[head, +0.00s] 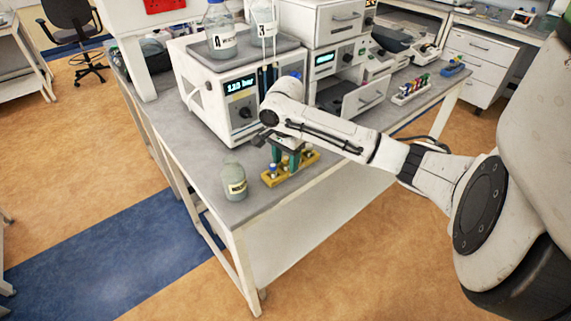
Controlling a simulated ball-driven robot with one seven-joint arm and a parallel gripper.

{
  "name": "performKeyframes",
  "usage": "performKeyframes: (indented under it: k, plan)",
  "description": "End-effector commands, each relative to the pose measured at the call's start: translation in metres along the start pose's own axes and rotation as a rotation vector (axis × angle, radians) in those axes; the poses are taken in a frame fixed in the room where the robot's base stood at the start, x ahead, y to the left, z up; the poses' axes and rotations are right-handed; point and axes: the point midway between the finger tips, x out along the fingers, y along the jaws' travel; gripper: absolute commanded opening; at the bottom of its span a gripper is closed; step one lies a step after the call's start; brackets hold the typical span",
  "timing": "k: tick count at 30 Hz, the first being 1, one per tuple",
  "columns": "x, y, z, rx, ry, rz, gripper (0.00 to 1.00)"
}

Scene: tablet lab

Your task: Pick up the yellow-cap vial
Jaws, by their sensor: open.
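My gripper (285,158) points down over a yellow rack (302,171) near the front edge of the bench. Its two dark green fingers are apart, with the tips close to the rack. Small vials stand in this rack, one with a blue cap (271,169) at the left end. The fingers hide the middle of the rack, and I cannot tell whether a vial is between them. I cannot make out a yellow cap there. A white rack (411,97) further back holds several vials with coloured caps, too small to tell each one surely.
A labelled bottle (235,182) stands just left of the yellow rack. An instrument with a lit display (240,86) stands behind my gripper, with bottles on top. A blue rack (453,66) stands far right.

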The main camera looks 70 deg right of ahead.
Motion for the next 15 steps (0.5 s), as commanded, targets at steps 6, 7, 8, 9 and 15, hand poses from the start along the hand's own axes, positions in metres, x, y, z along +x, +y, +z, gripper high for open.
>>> performKeyframes:
  k: [6, 7, 8, 9, 15]
  plan:
    - [-0.0003, -0.0001, 0.0000, 0.000, 0.000, 0.000, 0.44]
    - [-0.0003, -0.0001, 0.0000, 0.000, 0.000, 0.000, 0.41]
    - [-0.0004, -0.0001, 0.0000, 0.000, 0.000, 0.000, 0.39]
    - [-0.0004, -0.0001, 0.0000, 0.000, 0.000, -0.001, 0.35]
    - [-0.0004, -0.0002, 0.0001, 0.000, 0.000, -0.001, 0.16]
